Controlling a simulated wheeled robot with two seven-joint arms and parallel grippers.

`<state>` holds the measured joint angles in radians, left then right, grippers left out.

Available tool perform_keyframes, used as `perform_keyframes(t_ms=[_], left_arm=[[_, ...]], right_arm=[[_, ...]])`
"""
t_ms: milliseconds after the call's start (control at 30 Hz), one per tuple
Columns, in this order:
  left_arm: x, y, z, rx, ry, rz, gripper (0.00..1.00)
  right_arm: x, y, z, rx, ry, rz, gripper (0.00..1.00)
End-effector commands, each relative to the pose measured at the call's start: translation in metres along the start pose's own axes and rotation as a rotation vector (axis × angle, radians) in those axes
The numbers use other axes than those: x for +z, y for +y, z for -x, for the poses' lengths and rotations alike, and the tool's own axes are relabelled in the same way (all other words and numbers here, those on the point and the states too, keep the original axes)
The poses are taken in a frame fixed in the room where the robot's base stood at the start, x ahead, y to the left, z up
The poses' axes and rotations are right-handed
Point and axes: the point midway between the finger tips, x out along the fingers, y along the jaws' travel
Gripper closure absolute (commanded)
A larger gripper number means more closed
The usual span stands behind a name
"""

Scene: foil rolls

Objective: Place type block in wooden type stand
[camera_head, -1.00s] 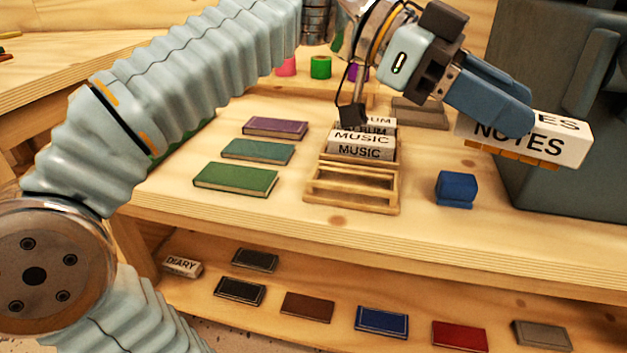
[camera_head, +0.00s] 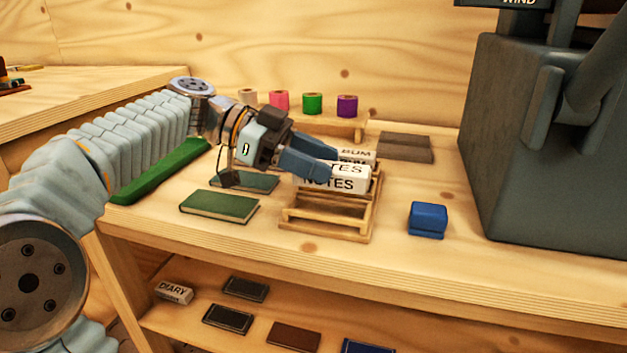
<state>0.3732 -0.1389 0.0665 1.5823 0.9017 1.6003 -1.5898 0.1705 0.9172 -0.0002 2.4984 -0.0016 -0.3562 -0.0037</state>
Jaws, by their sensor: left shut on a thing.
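My left gripper (camera_head: 318,164) reaches in from the left and is shut on the white NOTES type block (camera_head: 345,184). The block is over the middle of the wooden type stand (camera_head: 325,224), in front of the white ALBUM block (camera_head: 357,155) at the back of the stand. The front slot of the stand is empty. I cannot tell whether the NOTES block rests in a slot or hangs just above it. The MUSIC block is hidden behind the NOTES block and gripper. My right gripper is not in view.
A blue block (camera_head: 427,219) stands right of the stand. Green books (camera_head: 219,207) lie left of it. Foil rolls (camera_head: 312,103) stand on a rack behind. A dark machine (camera_head: 550,150) fills the right. A DIARY block (camera_head: 173,292) lies on the lower shelf.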

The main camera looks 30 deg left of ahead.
Motion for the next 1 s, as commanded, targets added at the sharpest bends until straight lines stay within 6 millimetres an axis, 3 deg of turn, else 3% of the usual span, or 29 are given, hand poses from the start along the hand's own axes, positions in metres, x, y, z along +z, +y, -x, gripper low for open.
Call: perform_keyframes(t_ms=[233, 1000], left_arm=[[0.034, -0.003, -0.008, 0.000, 0.001, 0.004, 1.00], [0.049, -0.003, -0.014, 0.003, 0.000, 0.007, 1.00]], right_arm=[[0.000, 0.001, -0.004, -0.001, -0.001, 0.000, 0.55], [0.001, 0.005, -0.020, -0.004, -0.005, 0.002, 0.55]])
